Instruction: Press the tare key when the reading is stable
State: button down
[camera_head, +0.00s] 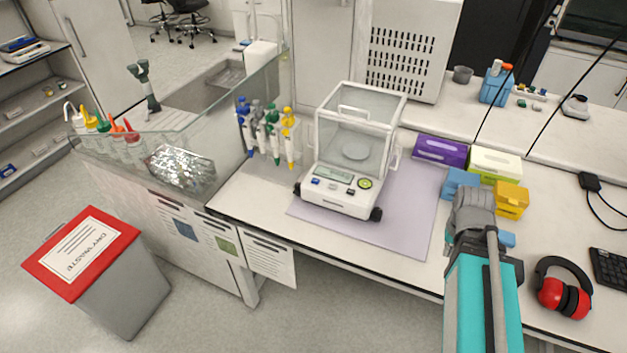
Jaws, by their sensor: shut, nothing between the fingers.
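A white analytical balance (335,200) with a clear draft shield (360,120) stands on a lilac mat (408,235). A round weighing pan (355,150) shows inside and looks empty. Its front panel has a greenish display (334,174), whose reading is too small to make out. A round yellow-green key (365,183) is right of the display and a small blue key (316,182) is below left. I cannot read the key labels, so cannot tell which is tare. The grey end of my arm with my gripper (474,205) is right of the balance, apart from it; the fingers are not clearly distinguishable.
Pipettes on a stand (268,135) are left of the balance. Purple (440,151), pale green (495,163), blue (460,182) and yellow (511,199) boxes stand to the right. Red ear defenders (563,297) lie at far right. The mat before the balance is clear.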

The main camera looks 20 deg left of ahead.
jog(key=w+a+r+n+t+h+p, duration=0.1)
jog(key=w+a, duration=0.4)
jog(key=a, duration=0.5)
jog(key=w+a+r+n+t+h+p, duration=0.1)
jog(key=w+a+r+t, duration=0.2)
jog(key=a, duration=0.7)
jog(key=w+a+r+n+t+h+p, duration=0.1)
jog(key=w+a+r+t, duration=0.1)
jog(key=w+a, duration=0.5)
jog(key=shift+w+a+r+h, duration=0.15)
jog(key=shift+a+r, duration=0.05)
jog(key=shift+a, duration=0.65)
jog(key=shift+w+a+r+h, duration=0.15)
jog(key=shift+a, duration=0.7)
notch_tip(320, 180, up, 3)
jog(key=n+t, duration=0.1)
jog(key=t, duration=0.1)
send_over(316, 181)
jog(key=shift+a+f, duration=0.15)
jog(key=shift+f, duration=0.05)
jog(key=shift+f, duration=0.15)
notch_tip(316, 181, down, 9)
jog(key=b, duration=0.8)
jog(key=shift+r, duration=0.2)
